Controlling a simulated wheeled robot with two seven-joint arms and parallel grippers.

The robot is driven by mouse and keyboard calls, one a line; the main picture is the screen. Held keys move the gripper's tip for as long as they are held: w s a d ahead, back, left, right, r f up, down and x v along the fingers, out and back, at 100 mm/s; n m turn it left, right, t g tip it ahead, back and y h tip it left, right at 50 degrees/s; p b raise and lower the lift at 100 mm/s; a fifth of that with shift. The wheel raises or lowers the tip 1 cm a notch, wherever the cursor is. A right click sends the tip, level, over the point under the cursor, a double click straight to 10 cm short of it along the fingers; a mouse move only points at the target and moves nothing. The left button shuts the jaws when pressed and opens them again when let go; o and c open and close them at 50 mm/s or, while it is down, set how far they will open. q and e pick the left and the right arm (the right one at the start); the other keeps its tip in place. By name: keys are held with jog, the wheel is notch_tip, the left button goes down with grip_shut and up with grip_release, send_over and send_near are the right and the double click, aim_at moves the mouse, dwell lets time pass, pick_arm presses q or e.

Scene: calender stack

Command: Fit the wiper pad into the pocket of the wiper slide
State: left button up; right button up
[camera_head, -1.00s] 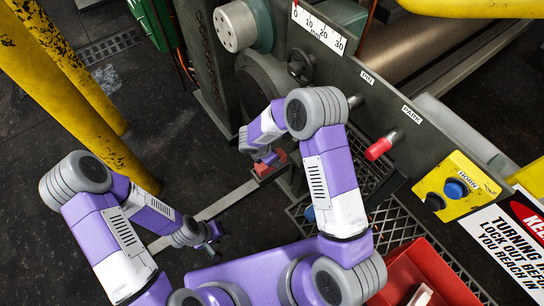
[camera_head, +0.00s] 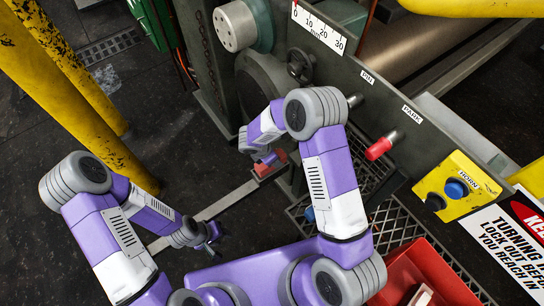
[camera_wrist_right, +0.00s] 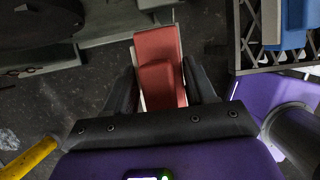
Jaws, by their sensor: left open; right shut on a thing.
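My right gripper (camera_head: 267,157) is at the machine's lower front side in the head view, with a red piece (camera_head: 272,166) at its fingertips. In the right wrist view a stepped red block (camera_wrist_right: 160,50) lies between the dark fingers (camera_wrist_right: 163,92), which are shut on it. I take this block to be the wiper pad. A pale edge shows along its left side. I cannot tell whether any part of it sits in a pocket, and I cannot make out the wiper slide. My left gripper (camera_head: 214,236) is open and empty, low over the floor.
The machine's grey side carries a handwheel (camera_head: 301,67), a red-gripped lever (camera_head: 380,148) and a yellow button box (camera_head: 456,190). A red tray (camera_head: 452,280) and metal grating (camera_head: 400,222) lie at lower right. A blue object (camera_wrist_right: 292,22) lies by the grating. A yellow post (camera_head: 95,125) stands left.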

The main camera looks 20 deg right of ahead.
jog(key=shift+f+b, duration=1.5)
jog(key=shift+f, duration=0.25)
jog(key=o, duration=1.4)
jog(key=p+v, duration=0.3)
jog(key=v, duration=0.4)
jog(key=shift+a+r, duration=0.1)
jog(key=shift+r, duration=0.25)
jog(key=shift+s+f, duration=0.1)
